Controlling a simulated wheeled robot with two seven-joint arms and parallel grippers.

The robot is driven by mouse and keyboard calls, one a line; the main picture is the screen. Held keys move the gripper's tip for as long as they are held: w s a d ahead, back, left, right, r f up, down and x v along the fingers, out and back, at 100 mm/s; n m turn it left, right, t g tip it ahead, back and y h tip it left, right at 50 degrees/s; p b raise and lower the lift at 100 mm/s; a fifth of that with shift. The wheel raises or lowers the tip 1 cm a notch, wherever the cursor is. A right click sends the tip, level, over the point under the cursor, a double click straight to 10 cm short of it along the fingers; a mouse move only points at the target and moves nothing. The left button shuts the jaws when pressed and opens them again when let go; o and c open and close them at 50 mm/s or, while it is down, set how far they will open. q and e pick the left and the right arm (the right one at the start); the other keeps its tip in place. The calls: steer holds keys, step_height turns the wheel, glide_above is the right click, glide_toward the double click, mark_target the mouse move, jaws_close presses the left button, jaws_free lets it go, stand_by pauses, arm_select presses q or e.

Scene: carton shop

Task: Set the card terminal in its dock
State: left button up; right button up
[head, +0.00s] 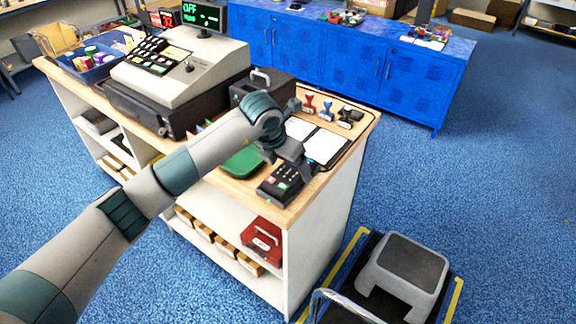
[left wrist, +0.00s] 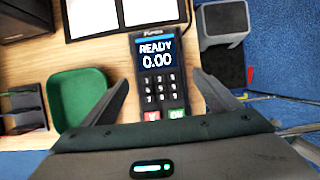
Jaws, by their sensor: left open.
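The card terminal (head: 280,186) is black with a keypad and lies near the front right corner of the wooden counter. In the left wrist view the terminal (left wrist: 158,75) reads "READY 0.00", with a red and a green key at its near end. My left gripper (head: 288,166) is over it, open; in the wrist view the fingers (left wrist: 162,95) stand on either side of the terminal, with gaps showing. I cannot make out the dock for certain; a black slotted holder (left wrist: 22,108) at the wrist view's left edge may be it. My right gripper is not in view.
A green tray (head: 243,161) sits left of the terminal. White sheets on a black tray (head: 324,146) lie behind it, with several stamps (head: 328,108) beyond. A cash register (head: 180,70) and a black box (head: 262,82) stand further left.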

arm_select(q)
steer(key=b+v, duration=0.5)
steer(key=v, duration=1.2)
steer(key=shift+r, duration=0.25)
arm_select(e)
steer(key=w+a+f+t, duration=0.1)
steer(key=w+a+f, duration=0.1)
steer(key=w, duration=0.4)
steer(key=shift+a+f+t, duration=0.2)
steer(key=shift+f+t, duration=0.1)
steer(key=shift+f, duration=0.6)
arm_select(q)
steer(key=shift+s+f, duration=0.1)
